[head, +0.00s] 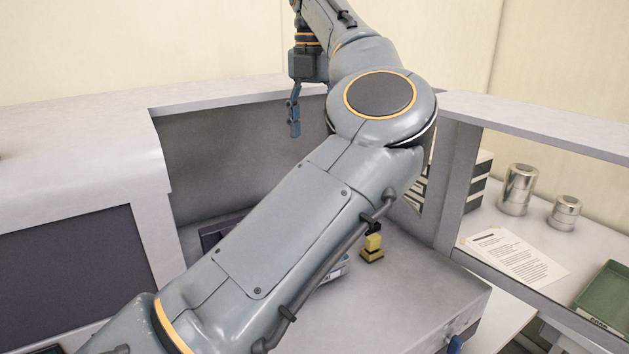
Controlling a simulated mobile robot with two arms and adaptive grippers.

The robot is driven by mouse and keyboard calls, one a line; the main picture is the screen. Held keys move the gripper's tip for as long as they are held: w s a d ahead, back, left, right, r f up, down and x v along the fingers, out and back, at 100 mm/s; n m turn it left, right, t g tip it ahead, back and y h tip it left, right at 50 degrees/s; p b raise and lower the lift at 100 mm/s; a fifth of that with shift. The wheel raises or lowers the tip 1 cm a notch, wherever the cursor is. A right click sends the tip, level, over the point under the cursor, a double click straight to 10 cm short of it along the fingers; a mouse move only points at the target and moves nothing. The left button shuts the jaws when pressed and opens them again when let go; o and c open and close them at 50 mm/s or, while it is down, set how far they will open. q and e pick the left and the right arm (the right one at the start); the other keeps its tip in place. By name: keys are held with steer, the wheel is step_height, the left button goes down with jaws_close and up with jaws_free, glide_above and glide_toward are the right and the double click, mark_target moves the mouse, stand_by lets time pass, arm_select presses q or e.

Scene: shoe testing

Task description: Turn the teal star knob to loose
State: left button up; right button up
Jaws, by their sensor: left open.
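My left arm crosses the middle of the head view and hides much of the machine behind it. My left gripper (295,130) hangs at the top centre, fingers downward, in front of the recessed panel. It is open and holds nothing that I can see. A small blue knob-like part (456,344) shows at the bottom right, at the side of the grey machine bed (400,325). I cannot make out a star shape, or whether it is the teal knob. The gripper is far from it. My right gripper is out of view.
A yellow and black fitting (372,248) stands on the bed beside my forearm. Right of the frame post (457,185) are two metal weights (519,190) (564,213), a paper sheet (513,257) and a green tray (604,298). A dark panel (75,275) is at left.

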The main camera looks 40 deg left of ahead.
arm_select(q)
steer(key=f, duration=0.5)
steer(key=shift+s+f, duration=0.25)
steer(key=shift+f, duration=0.05)
steer(key=f, duration=0.2)
steer(key=f+p, duration=0.1)
steer(key=f, duration=0.2)
steer(key=shift+w+a+f+p, duration=0.15)
steer(key=shift+w+f+p, duration=0.15)
steer(key=shift+w+f, duration=0.05)
steer(key=shift+s+f, duration=0.1)
steer(key=shift+f, duration=0.65)
steer(key=c, duration=0.9)
steer(key=shift+c, duration=1.4)
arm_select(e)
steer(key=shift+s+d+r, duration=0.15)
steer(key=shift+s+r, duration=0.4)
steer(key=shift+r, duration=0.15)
